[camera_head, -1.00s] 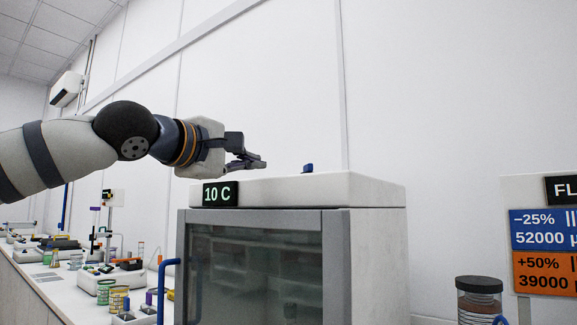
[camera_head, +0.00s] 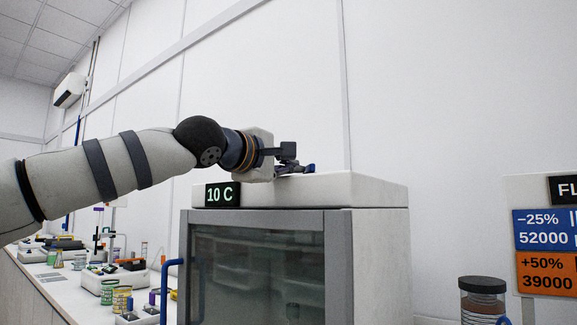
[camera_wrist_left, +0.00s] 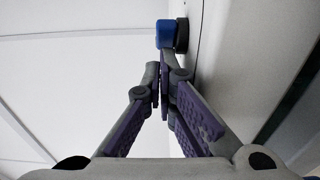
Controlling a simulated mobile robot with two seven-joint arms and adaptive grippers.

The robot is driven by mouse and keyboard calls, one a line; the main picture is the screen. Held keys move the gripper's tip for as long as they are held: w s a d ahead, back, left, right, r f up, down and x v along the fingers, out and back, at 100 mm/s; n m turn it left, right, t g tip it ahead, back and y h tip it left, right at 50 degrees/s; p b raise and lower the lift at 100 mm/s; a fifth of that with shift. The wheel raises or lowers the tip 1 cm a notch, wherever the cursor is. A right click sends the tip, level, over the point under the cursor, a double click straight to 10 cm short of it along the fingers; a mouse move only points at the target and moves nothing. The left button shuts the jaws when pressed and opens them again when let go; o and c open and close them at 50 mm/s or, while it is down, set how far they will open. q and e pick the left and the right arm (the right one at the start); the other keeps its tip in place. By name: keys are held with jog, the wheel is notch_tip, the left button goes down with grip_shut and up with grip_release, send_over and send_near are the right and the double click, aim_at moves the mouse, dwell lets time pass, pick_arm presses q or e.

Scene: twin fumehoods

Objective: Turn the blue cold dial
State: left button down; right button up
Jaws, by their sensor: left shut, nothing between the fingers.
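The blue cold dial (camera_head: 311,168) sits on top of the white cabinet (camera_head: 375,190). In the left wrist view the dial (camera_wrist_left: 166,34) is a blue knob with a dark base, straight ahead of my fingertips. My left gripper (camera_head: 297,168) is shut and empty, low over the cabinet top, with its tips at the dial's left side. In the left wrist view the shut fingers (camera_wrist_left: 165,72) reach the dial's near edge; I cannot tell whether they touch it. The display (camera_head: 222,194) on the cabinet reads 10 C. My right gripper is out of view.
The cabinet has a glass door (camera_head: 257,270) and a blue handle (camera_head: 168,290). A bench (camera_head: 75,290) with labware stands at the left. A dark-lidded jar (camera_head: 483,300) and a price sign (camera_head: 545,235) are at the right. A white wall is behind.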

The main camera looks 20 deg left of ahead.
pick_arm(q)
jog(key=shift+w, duration=0.1)
jog(key=shift+w+d+f+m+h, duration=0.1)
jog(key=shift+w+m+h, duration=0.05)
jog(key=shift+m+h, duration=0.2)
